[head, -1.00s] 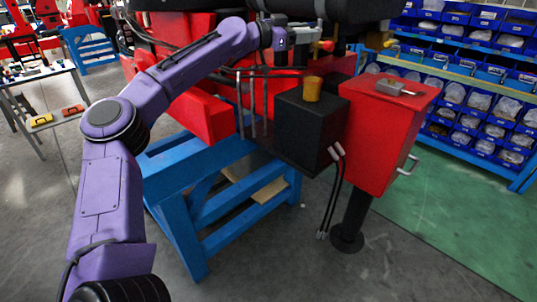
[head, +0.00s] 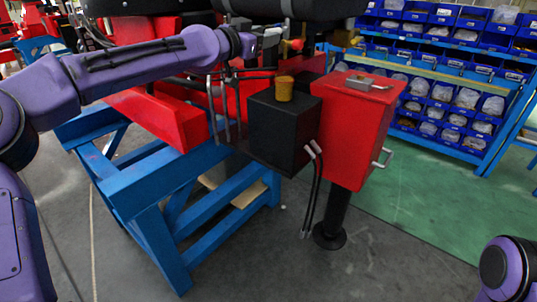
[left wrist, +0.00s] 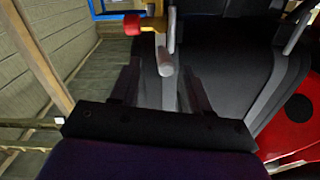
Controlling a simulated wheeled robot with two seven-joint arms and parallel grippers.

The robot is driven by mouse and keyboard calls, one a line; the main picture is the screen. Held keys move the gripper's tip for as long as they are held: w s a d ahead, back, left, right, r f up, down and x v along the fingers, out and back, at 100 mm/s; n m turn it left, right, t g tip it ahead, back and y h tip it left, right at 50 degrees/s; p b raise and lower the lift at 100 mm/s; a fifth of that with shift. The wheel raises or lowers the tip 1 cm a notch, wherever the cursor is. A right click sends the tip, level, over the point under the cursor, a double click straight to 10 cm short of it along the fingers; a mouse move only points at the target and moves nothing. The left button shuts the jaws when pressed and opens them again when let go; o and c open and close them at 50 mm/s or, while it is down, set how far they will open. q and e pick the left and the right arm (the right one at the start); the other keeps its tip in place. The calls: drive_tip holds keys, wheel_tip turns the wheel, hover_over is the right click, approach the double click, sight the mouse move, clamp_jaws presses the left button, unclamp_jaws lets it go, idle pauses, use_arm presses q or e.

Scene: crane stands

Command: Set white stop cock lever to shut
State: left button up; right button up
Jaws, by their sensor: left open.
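The white stop cock lever (left wrist: 166,62) shows in the left wrist view as a short pale bar with a rounded end, pointing towards me from a brass valve body (left wrist: 152,22). My left gripper (left wrist: 163,80) is open, with one dark finger on each side of the lever's near end. I cannot tell whether either finger touches it. My right gripper is out of view.
A red tap handle (left wrist: 132,25) sits just left of the white lever. Below my left gripper stand a black box (head: 284,130) with an orange cap (head: 284,88) and a red cabinet (head: 354,130) on a post. A blue stand (head: 150,190) supports the machine.

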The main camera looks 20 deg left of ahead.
use_arm(q)
drive_tip(key=f+b+v, duration=0.1)
drive_tip(key=b+v, duration=0.1)
drive_tip(key=v, duration=0.3)
drive_tip(key=d+f+n+g+y, duration=0.1)
drive_tip(key=d+f+n+g, duration=0.1)
drive_tip(key=f, duration=1.2)
drive_tip(key=d+f+n+g+y, duration=0.1)
drive_tip(key=d+f+n+g, duration=0.1)
drive_tip(key=f, duration=1.3)
drive_tip(key=shift+d+f+n+b, duration=0.3)
drive_tip(key=shift+d+b, duration=0.15)
drive_tip(key=shift+d, duration=0.3)
